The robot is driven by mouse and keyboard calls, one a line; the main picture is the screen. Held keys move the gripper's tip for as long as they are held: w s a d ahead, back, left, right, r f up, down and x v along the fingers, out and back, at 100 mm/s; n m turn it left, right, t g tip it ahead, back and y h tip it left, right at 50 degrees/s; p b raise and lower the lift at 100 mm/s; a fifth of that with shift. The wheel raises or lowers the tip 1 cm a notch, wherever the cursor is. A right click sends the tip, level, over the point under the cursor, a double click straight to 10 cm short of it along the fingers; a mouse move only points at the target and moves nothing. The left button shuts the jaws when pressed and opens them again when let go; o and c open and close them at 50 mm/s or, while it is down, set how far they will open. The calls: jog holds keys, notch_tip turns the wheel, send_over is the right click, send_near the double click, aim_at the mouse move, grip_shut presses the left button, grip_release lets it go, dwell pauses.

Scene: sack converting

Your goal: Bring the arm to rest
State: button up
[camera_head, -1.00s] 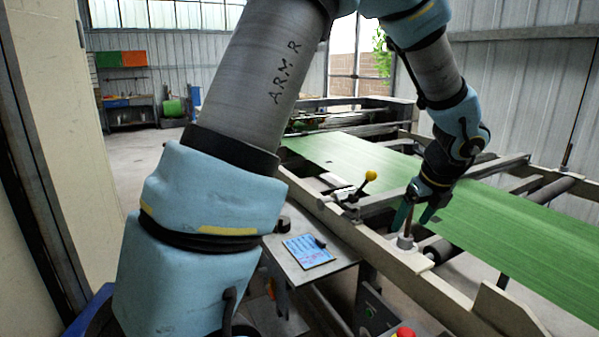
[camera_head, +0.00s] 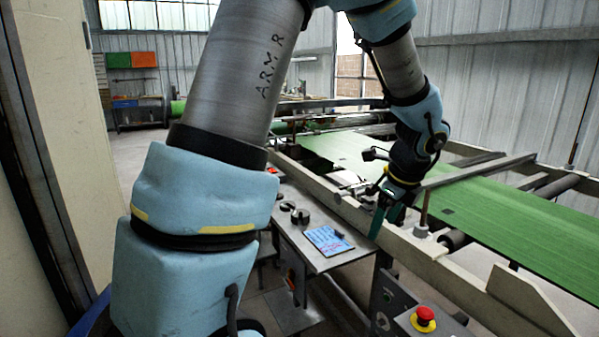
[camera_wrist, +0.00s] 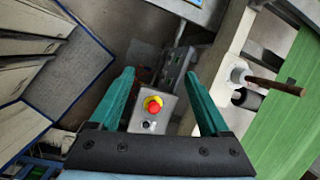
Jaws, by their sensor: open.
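My gripper (camera_head: 385,215) is in the air beside the machine's near side rail, left of an upright brown rod on a grey base (camera_head: 422,228). In the wrist view my gripper (camera_wrist: 163,95) has its two teal fingers spread wide apart with nothing held between them. Beyond the fingers, lower down, is a grey control box with a red stop button (camera_wrist: 153,104). My arm arches across the head view from the lower left, and its forearm hangs down over the green sheet.
The green woven sheet (camera_head: 480,215) runs over the machine's rollers. A small side table (camera_head: 300,222) carries a blue written card (camera_head: 327,241). The red button (camera_head: 425,314) also shows at the front. A pale cabinet (camera_head: 60,130) stands at left. Open floor lies behind.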

jog(key=s+a+n+g, duration=0.1)
jog(key=s+a+n, duration=0.1)
jog(key=a+n, duration=1.2)
jog(key=shift+a+f+g+h, duration=0.3)
jog(key=shift+a+f+g, duration=0.1)
jog(key=shift+a, duration=0.8)
jog(key=s+a+n, duration=0.1)
jog(key=a+n, duration=0.2)
jog(key=n, duration=0.1)
jog(key=s+a+n, duration=0.2)
jog(key=a+n, duration=0.1)
jog(key=n, duration=0.1)
jog(key=s+a+n, duration=0.1)
jog(key=a+n, duration=0.2)
jog(key=n, duration=0.1)
jog(key=shift+s+f+h, duration=0.4)
jog(key=shift+c, duration=0.2)
